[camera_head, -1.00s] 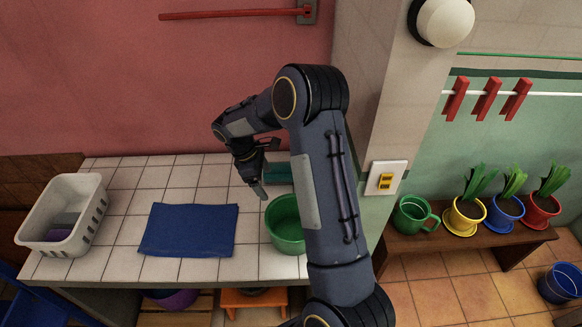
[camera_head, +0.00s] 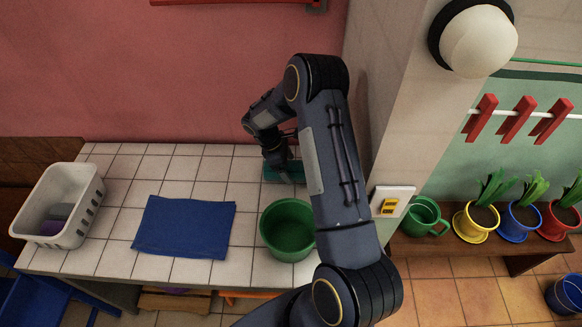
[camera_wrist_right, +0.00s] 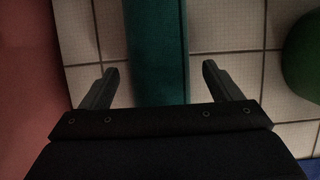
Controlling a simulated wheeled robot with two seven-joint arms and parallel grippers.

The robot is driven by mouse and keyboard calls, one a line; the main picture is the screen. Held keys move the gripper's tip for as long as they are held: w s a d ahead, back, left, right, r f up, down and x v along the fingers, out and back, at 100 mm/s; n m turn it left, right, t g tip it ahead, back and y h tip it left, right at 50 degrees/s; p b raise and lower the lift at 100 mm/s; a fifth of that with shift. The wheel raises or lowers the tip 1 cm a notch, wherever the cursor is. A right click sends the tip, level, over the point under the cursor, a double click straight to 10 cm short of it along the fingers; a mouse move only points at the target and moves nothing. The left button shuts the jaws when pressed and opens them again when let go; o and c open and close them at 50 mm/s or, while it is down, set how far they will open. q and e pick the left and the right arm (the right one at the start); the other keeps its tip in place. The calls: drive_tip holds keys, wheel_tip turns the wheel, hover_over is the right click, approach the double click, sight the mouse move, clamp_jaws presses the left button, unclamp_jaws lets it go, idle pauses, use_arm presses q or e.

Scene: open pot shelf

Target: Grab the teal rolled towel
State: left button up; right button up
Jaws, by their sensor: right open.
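The teal rolled towel (camera_head: 272,172) lies on the tiled counter near the back wall, partly hidden behind my right arm in the head view. In the right wrist view the teal towel (camera_wrist_right: 158,50) runs lengthwise between the two fingers. My right gripper (camera_wrist_right: 157,85) is open, with one finger on each side of the towel and tile showing between each finger and the towel. In the head view my right gripper (camera_head: 285,172) is over the towel, its fingers mostly hidden. My left gripper is not in view.
A green bucket (camera_head: 288,230) stands just in front of the towel. A blue cloth (camera_head: 184,227) lies mid-counter, and a white basket (camera_head: 60,205) stands at the left. The red wall (camera_wrist_right: 25,80) is close beside the gripper. Potted plants (camera_head: 482,218) stand on a bench at right.

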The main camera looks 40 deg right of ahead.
drive_tip(key=shift+x, duration=1.2)
drive_tip(key=c, duration=1.2)
drive_tip(key=shift+o, duration=0.2)
drive_tip(key=shift+r, duration=0.1)
